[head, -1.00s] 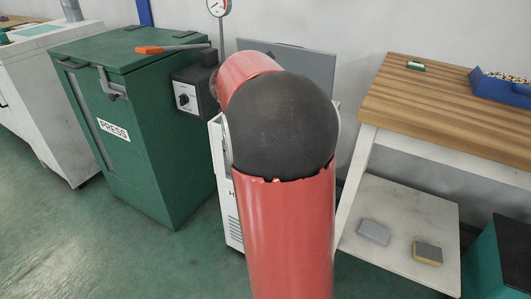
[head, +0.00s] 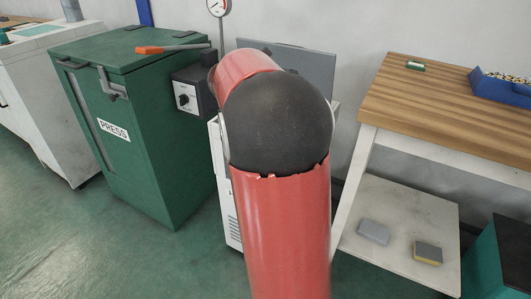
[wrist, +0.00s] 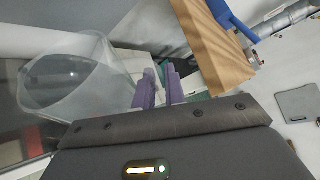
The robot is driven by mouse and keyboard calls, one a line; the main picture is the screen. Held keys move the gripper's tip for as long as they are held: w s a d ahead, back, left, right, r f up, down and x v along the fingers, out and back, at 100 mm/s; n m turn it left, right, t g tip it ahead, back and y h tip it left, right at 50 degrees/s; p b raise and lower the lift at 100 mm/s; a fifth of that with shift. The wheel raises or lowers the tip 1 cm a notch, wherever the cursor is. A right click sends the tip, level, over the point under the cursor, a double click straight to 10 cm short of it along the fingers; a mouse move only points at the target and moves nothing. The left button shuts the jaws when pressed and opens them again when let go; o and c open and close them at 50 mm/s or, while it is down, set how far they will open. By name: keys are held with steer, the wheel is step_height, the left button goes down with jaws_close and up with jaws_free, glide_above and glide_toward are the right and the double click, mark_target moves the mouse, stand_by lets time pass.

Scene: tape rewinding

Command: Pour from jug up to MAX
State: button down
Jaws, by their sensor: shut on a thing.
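In the wrist view a clear, see-through jug (wrist: 62,82) is at the left, tilted in the picture. The two purple fingers of my gripper (wrist: 160,86) are beside it on its right, closed on its handle side; the handle itself is hard to make out. I cannot tell the liquid level in the jug. In the head view my red arm hides the gripper and the jug. Behind the arm stands a white machine (head: 232,205) with a raised grey lid (head: 312,66). No MAX mark can be made out.
A green PRESS cabinet (head: 150,160) with an orange-handled lever (head: 165,48) and a dial box (head: 190,92) stands left of my arm. At right is a wooden-topped bench (head: 450,105) with a blue bin (head: 500,88); its lower shelf (head: 400,205) holds two small blocks.

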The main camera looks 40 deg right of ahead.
steer(key=shift+w+r, duration=0.1)
steer(key=shift+r, duration=0.05)
steer(key=shift+w+r+n, duration=0.2)
steer(key=shift+r+n, duration=0.1)
steer(key=shift+r, duration=0.05)
steer(key=shift+w+r, duration=0.2)
stand_by(1.1)
steer(key=shift+w+d+r+n+g, duration=0.1)
steer(key=shift+w+r+n+g, duration=0.05)
steer(key=shift+n+g, duration=0.15)
stand_by(0.5)
steer(key=shift+w+r, duration=0.15)
steer(key=shift+r, duration=0.05)
stand_by(0.4)
